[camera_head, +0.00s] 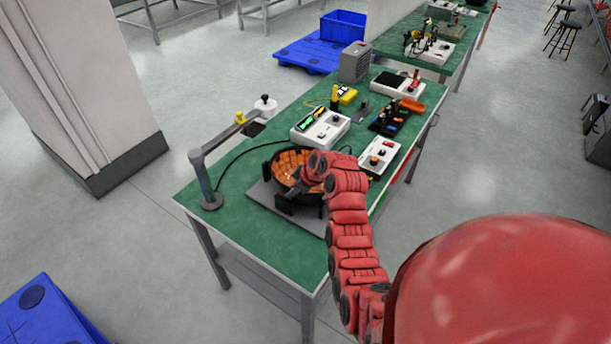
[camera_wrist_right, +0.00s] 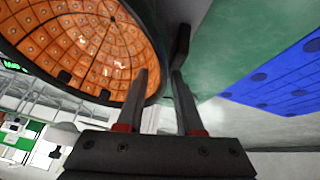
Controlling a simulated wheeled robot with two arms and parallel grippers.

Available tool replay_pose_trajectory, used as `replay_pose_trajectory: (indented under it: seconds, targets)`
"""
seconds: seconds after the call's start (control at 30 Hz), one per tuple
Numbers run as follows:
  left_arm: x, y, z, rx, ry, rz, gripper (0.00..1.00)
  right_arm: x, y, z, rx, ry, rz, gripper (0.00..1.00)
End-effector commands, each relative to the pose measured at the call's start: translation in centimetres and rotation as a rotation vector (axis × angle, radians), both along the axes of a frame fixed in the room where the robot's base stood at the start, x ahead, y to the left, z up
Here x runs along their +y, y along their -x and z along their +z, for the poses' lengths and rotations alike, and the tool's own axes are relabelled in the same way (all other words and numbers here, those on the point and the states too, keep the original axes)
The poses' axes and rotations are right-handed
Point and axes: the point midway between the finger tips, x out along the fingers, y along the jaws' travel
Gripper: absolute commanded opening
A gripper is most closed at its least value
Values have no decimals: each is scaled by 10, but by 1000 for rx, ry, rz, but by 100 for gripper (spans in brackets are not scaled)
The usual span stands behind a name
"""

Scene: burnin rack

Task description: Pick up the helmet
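The helmet (camera_head: 286,172) lies with its orange padded inside facing up and its dark rim around it, on a grey plate (camera_head: 262,196) at the near end of the green table. In the right wrist view, the helmet (camera_wrist_right: 85,45) fills the upper left. The two fingers of my right gripper (camera_wrist_right: 160,80) stand apart, one over the orange inside and one outside the rim. The rim passes between them; contact cannot be told. My left gripper is not in view.
The green table (camera_head: 234,181) holds a lamp-like arm (camera_head: 205,180) on the left and a white instrument box (camera_head: 320,130) behind the helmet. A second control box (camera_head: 379,157) stands close to my right arm. A blue pallet (camera_head: 305,52) is on the floor beyond.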

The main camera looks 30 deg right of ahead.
Motion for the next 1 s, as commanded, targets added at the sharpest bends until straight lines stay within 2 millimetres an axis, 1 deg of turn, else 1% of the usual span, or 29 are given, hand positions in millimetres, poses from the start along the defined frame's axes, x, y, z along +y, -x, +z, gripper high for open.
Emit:
replay_pose_trajectory:
  seconds: [0.03,0.2,0.47,0.5,0.67,0.7,1.0]
  targets:
    - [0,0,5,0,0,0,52,1,-3,-2,1,-2,0,36]
    - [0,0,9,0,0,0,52,3,-9,-14,0,-1,-2,36]
    - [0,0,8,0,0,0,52,3,-10,-16,-2,0,-2,36]
    - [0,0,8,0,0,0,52,3,-10,-16,-3,0,-2,32]
    - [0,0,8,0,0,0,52,3,-10,-16,-3,0,-2,3]
    - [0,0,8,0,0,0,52,3,-10,-16,-3,0,-2,0]
    - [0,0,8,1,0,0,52,3,-10,-16,-2,-1,-1,0]
